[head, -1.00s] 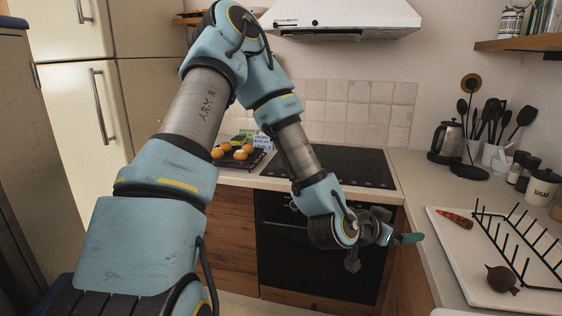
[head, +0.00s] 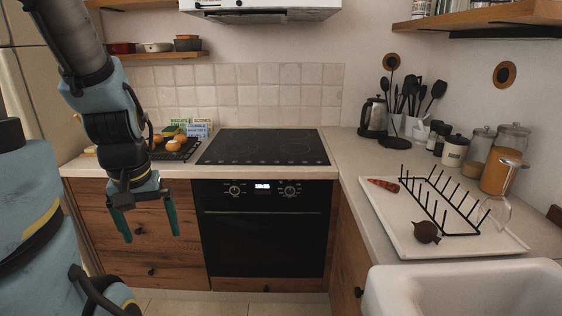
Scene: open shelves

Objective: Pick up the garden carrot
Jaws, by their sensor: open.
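The garden carrot (head: 383,185) is a small orange-red tapered thing with dark marks. It lies at the far left corner of the white tray (head: 398,240) on the right counter, left of the black drying rack (head: 440,205). My gripper (head: 148,232) is at the left of the view, in front of the wooden cabinets. Its two green fingers point down and are spread apart with nothing between them. It is well to the left of the carrot and apart from it.
A dark beet-like bulb (head: 426,232) lies on the tray's front part. A glass (head: 496,210) stands at the rack's right end. A white sink (head: 470,290) is in front. A kettle (head: 373,117) and utensils stand behind.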

